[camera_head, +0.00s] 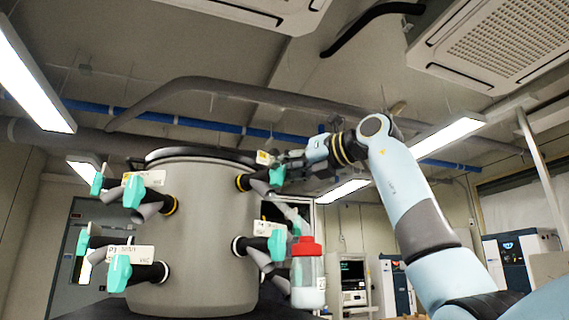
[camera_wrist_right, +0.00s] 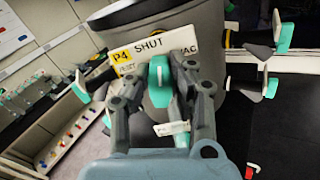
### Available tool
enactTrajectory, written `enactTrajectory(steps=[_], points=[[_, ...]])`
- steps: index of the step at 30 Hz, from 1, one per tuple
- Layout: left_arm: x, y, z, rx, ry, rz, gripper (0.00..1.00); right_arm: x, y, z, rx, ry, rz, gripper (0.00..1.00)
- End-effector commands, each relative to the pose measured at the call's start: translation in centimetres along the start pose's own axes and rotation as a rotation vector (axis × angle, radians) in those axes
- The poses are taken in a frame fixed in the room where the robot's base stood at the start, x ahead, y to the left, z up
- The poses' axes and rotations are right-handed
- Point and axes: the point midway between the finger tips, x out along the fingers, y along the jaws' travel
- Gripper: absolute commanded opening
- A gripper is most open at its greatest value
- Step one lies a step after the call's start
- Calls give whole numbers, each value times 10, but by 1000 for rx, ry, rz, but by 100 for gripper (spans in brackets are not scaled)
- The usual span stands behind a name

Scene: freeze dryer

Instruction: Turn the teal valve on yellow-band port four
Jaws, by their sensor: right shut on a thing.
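The freeze dryer's grey drum (camera_head: 205,240) stands left of centre in the head view, with black ports bearing teal valves. The upper right port has a yellow band (camera_head: 242,182) and a teal valve (camera_head: 277,176). My right gripper (camera_head: 284,160) is at this valve. In the right wrist view, my right gripper (camera_wrist_right: 160,92) is shut on the teal valve (camera_wrist_right: 160,72), a finger on each side. Behind it a white label (camera_wrist_right: 150,48) with a yellow P4 tag reads "SHUT". My left gripper is not in view.
A flask with a red cap (camera_head: 306,247) hangs at the lower right port, below my right gripper. Other teal valves (camera_head: 134,191) are on the drum's left side. Grey pipes run overhead. Cabinets (camera_head: 520,258) stand at the far right.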

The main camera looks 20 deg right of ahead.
Motion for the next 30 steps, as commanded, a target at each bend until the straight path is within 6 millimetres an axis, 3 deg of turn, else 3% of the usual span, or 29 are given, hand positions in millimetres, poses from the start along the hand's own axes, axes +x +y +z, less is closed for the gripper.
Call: enactTrajectory(steps=[18, 30], points=[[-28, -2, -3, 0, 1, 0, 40, 0, -6, 1, 555, -2, -1, 0], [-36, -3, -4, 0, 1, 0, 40, -1, -8, -1, 753, -3, 0, 0]])
